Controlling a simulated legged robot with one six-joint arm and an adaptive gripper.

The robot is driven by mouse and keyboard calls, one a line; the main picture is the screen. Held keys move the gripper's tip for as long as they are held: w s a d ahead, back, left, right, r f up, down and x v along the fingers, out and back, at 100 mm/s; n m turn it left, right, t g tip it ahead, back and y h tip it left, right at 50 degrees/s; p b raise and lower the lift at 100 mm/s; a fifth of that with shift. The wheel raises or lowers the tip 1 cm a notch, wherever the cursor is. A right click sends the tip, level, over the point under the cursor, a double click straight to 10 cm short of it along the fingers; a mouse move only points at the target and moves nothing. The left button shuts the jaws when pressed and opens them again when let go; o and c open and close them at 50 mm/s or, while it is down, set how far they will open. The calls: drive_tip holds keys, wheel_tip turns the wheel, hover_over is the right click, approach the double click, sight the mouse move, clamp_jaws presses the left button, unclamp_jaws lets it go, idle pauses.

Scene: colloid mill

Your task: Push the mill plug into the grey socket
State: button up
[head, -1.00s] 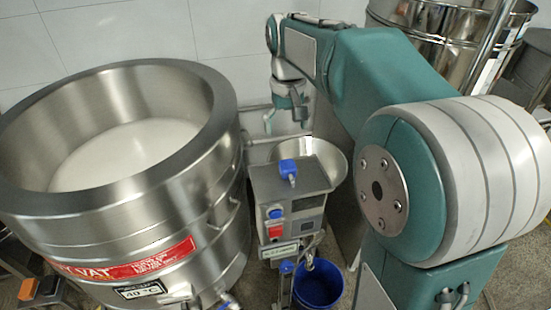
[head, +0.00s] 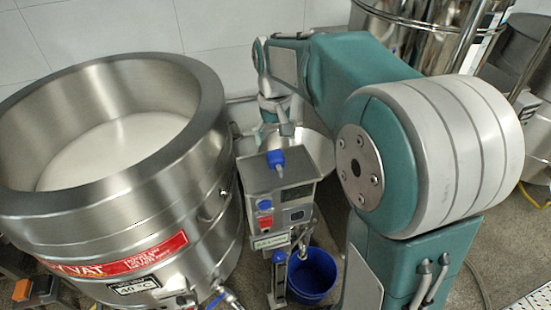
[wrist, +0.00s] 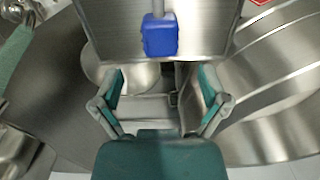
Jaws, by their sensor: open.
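The mill (head: 280,192) is a steel box with a red button and a blue button on its front. A blue block on a grey stem (head: 276,158) sits on its top; I cannot tell whether this is the plug. It also shows in the wrist view (wrist: 160,36), beyond the fingertips. No grey socket can be made out. My gripper (head: 276,128) is behind the mill in the head view, its tips partly hidden. In the wrist view my gripper (wrist: 162,75) is open and empty, its teal-padded fingers apart from the blue block.
A large steel vat (head: 110,190) with white contents stands close to the mill on the left. A steel bowl (head: 318,150) is behind the mill. A blue bucket (head: 313,278) stands below it. A steel drum (head: 430,40) is at the back right.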

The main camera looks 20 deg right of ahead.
sight(274, 152)
wheel_tip(274, 152, down, 5)
drive_tip(key=shift+a+f, duration=0.1)
idle(0.3)
drive_tip(key=c, duration=1.2)
